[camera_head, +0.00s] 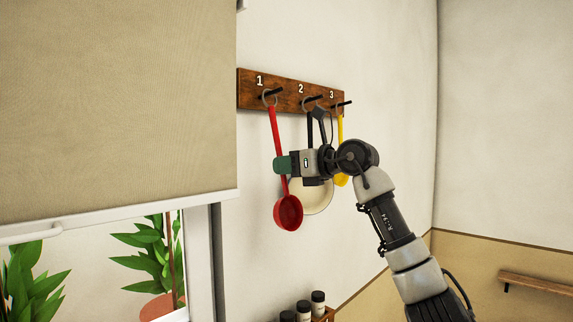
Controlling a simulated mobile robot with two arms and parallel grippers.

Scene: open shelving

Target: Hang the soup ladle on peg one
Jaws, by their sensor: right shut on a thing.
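The red soup ladle (288,212) hangs upright, slightly tilted, with its bowl at the bottom. The ring at its top is at peg one (274,93), under the number 1 on the wooden rack, and looks to be around the peg. I cannot tell how far along the peg the ring sits. My right gripper (283,164) is shut on the middle of the ladle's handle, and its green fingertips hide part of it. My left gripper is not in view.
The wooden rack (290,96) is on the white wall. A pale pan (316,198) hangs at peg two and a yellow utensil (340,128) at peg three, both partly behind my right arm. Dark-capped jars (318,303) stand below. A blind (110,100) and plants are left.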

